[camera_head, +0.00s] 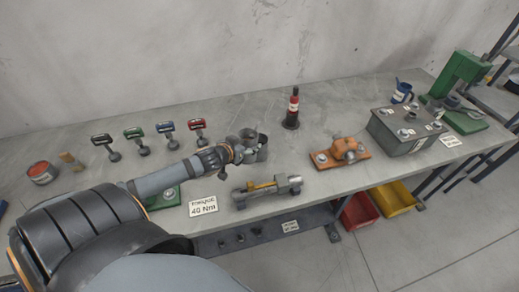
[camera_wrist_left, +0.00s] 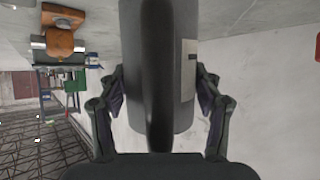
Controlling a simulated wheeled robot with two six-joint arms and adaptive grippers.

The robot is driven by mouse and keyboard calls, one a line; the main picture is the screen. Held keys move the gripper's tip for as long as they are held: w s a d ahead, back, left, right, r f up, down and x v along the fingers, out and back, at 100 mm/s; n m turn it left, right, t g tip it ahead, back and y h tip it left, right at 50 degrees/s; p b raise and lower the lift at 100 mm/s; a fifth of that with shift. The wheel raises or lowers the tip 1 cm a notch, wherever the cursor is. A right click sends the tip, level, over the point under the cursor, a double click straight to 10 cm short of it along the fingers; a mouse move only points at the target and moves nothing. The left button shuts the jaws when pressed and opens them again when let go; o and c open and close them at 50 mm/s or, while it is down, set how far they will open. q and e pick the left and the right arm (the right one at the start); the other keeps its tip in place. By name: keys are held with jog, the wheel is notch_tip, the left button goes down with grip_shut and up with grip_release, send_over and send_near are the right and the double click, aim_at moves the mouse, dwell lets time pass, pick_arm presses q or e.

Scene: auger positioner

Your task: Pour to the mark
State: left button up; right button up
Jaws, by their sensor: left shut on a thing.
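My left gripper (camera_head: 238,152) is shut on a grey metal jug (camera_head: 262,146) over the middle of the bench. In the left wrist view the jug (camera_wrist_left: 168,70) fills the centre, with its dark handle between the two fingers of the gripper (camera_wrist_left: 160,110). A pale strip with a small dark mark shows on its side. The jug's contents are hidden. A blue jug or mug (camera_head: 402,92) stands at the back of a grey box (camera_head: 395,143) on the right; its inside cannot be made out. My right gripper is not in view.
The grey bench (camera_head: 340,98) also bears a red-and-black bottle (camera_head: 293,108), an orange fixture (camera_head: 340,152), a grey fixture (camera_head: 268,190), several coloured-handled tools (camera_head: 135,133), a red tin (camera_head: 42,172) and a green press (camera_head: 460,75). The bench is clear around the bottle.

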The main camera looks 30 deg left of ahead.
pick_arm(q)
jog(key=shift+r, duration=0.2)
jog(key=shift+r+g+p, duration=0.1)
jog(key=shift+g+p, duration=0.2)
jog(key=shift+p, duration=0.2)
dwell(0.6)
jog(key=shift+s+r+g+p, duration=0.1)
jog(key=shift+r+g+p, duration=0.2)
jog(key=shift+p, duration=0.2)
dwell(0.4)
jog(key=shift+r+p, duration=0.2)
jog(key=shift+p, duration=0.15)
jog(key=shift+g, duration=0.3)
